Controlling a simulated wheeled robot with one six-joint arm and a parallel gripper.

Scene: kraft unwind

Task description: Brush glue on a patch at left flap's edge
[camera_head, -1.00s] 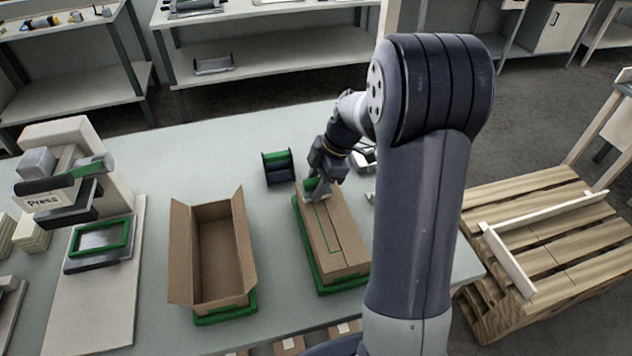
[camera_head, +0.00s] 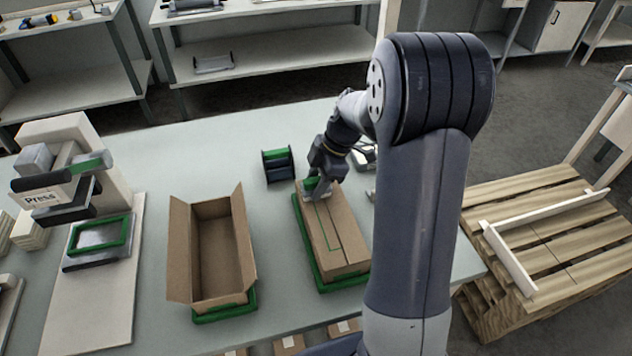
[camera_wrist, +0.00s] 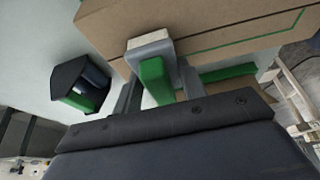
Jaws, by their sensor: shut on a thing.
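A closed cardboard box (camera_head: 334,241) lies in a green tray (camera_head: 302,240) right of the middle of the table. A centre seam and a thin green outline show on its top. My gripper (camera_head: 316,188) is over the far end of this box, shut on a green-handled brush (camera_head: 310,184). In the wrist view, the brush's green handle (camera_wrist: 154,82) sits between the fingers, with a grey head and a pale pad at the cardboard (camera_wrist: 200,25). I cannot tell whether the pad touches it. No glue is distinguishable.
An open empty box (camera_head: 210,252) stands in another green tray (camera_head: 226,313) to the left. A black and green spool holder (camera_head: 278,166) stands just left of my gripper. A press (camera_head: 70,180) is at far left. A wooden pallet (camera_head: 545,240) is at right.

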